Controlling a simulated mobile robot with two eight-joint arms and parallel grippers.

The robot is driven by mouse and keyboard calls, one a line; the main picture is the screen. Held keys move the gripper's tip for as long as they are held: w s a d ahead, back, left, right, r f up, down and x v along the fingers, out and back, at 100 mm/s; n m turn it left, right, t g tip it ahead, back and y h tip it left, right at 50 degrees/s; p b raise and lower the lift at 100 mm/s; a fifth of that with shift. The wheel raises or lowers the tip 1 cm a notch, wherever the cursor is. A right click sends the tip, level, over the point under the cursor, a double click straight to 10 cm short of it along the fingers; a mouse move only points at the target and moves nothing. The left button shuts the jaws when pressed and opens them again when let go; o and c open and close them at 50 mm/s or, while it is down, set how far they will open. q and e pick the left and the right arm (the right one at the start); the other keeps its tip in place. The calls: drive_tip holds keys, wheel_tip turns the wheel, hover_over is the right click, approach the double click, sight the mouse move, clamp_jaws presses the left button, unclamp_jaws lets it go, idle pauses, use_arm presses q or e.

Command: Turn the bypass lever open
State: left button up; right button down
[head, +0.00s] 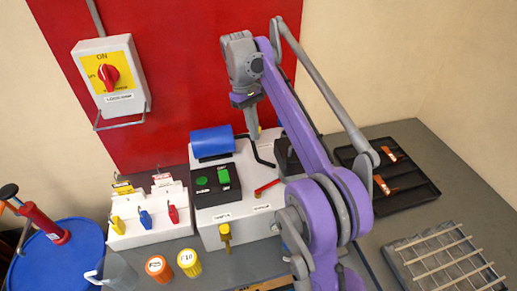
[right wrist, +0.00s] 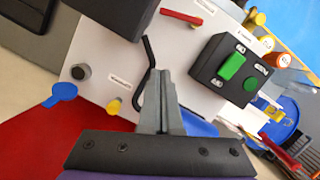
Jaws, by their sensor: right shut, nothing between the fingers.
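The white bender box (head: 222,181) stands against the red panel. A red lever (head: 267,187) lies on its top beside a small label (head: 262,207) too small to read; it also shows in the right wrist view (right wrist: 180,18). A black bent rod (head: 262,155) is farther back on the box. I cannot tell from the labels which one is the bypass lever. My right gripper (head: 254,133) points down at the back of the box. In the right wrist view its shut, empty fingers (right wrist: 160,75) are close beside the black rod (right wrist: 149,65); contact is unclear. My left gripper is out of view.
A blue roll (head: 211,141) and a black box with green buttons (head: 214,184) sit on the bender. A yellow-handled valve (head: 225,234) is at its front. A padlock rack (head: 150,212), a blue drum (head: 62,260) and a black tray (head: 410,185) stand around it.

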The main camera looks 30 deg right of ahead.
sight(267, 188)
drive_tip(key=shift+m, duration=0.8)
drive_tip(key=b+x, duration=0.1)
drive_tip(key=x, duration=0.2)
drive_tip(key=s+b+x, duration=0.1)
drive_tip(key=x, duration=0.3)
drive_tip(key=b+x, duration=0.1)
drive_tip(key=x, duration=0.2)
drive_tip(key=shift+s+f, duration=0.1)
drive_tip(key=shift+s, duration=0.15)
drive_tip(key=s, duration=0.3)
drive_tip(key=shift+d, duration=0.1)
drive_tip(key=shift+s, duration=0.4)
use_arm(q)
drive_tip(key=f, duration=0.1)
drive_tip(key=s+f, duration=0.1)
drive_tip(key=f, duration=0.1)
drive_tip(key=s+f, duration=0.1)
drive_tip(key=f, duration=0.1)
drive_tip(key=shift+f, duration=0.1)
